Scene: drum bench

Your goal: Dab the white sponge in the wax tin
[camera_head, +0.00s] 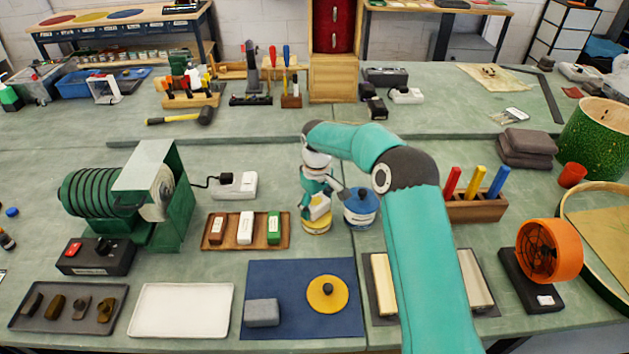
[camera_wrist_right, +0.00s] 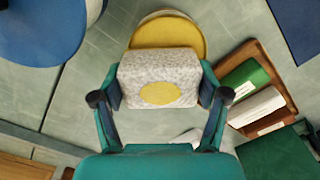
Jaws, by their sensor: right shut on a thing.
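My right gripper (camera_head: 316,196) is shut on the white sponge (camera_head: 319,208) near the middle of the bench. In the right wrist view the sponge (camera_wrist_right: 157,74), speckled white with a yellow oval patch on its face, sits between the two fingers of the gripper (camera_wrist_right: 160,97). The round yellow wax tin (camera_head: 317,227) is directly below the sponge in the head view. In the wrist view the tin (camera_wrist_right: 172,27) shows partly behind the sponge. I cannot tell whether the sponge touches the wax. My left gripper is not in view.
A blue lidded tin (camera_head: 361,209) stands close to the right of the wax tin. A wooden tray (camera_head: 262,243) with white, green and brown blocks lies to the left. A blue mat (camera_head: 285,331) with a grey block and yellow disc lies in front.

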